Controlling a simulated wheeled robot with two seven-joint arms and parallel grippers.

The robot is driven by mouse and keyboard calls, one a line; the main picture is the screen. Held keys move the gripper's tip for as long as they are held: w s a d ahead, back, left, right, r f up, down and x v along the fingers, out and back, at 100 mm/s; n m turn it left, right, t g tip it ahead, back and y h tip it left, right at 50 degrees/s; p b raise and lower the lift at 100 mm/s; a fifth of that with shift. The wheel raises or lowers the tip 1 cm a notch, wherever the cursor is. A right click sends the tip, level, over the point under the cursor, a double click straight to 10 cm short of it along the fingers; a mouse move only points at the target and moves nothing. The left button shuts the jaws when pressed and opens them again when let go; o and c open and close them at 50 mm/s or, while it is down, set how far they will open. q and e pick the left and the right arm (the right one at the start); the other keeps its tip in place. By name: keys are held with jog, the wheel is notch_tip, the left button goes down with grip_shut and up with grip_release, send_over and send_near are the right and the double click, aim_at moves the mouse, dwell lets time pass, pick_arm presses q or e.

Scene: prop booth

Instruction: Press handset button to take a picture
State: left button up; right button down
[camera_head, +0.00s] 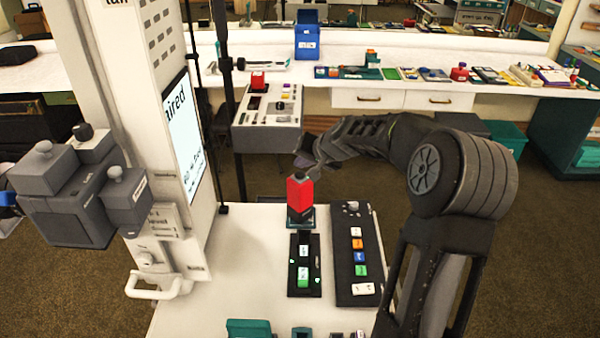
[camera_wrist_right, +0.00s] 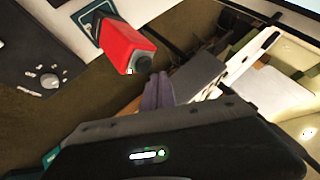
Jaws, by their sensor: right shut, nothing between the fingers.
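The red handset (camera_head: 300,195) stands upright on a small teal base at the back of the white counter, with a dark button (camera_head: 312,172) on top. In the right wrist view the handset (camera_wrist_right: 122,42) shows from above, tilted in the picture, with its round dark button (camera_wrist_right: 143,64) facing the fingers. My right gripper (camera_head: 301,162) is shut and empty, beside and just above the handset's top. Its fingertips (camera_wrist_right: 158,80) lie close to the button in the right wrist view; I cannot tell whether they touch. My left gripper is not in view.
A tall white booth (camera_head: 140,90) with a screen stands left of the handset. A black tray (camera_head: 304,284) and a dark button panel (camera_head: 345,220) lie in front of it. The white counter (camera_head: 235,260) is clear to the left.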

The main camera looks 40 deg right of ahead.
aim_at(302, 175)
dwell(0.8)
jog(key=shift+f+b, duration=0.45)
jog(key=shift+b, duration=0.15)
jog(key=shift+f+b, duration=0.4)
jog(key=shift+b, duration=0.1)
dwell(0.5)
jog(key=shift+r, duration=0.1)
jog(key=shift+r+p, duration=0.6)
jog(key=shift+r, duration=0.15)
jog(key=shift+r+p, duration=1.8)
jog(key=shift+r, duration=0.7)
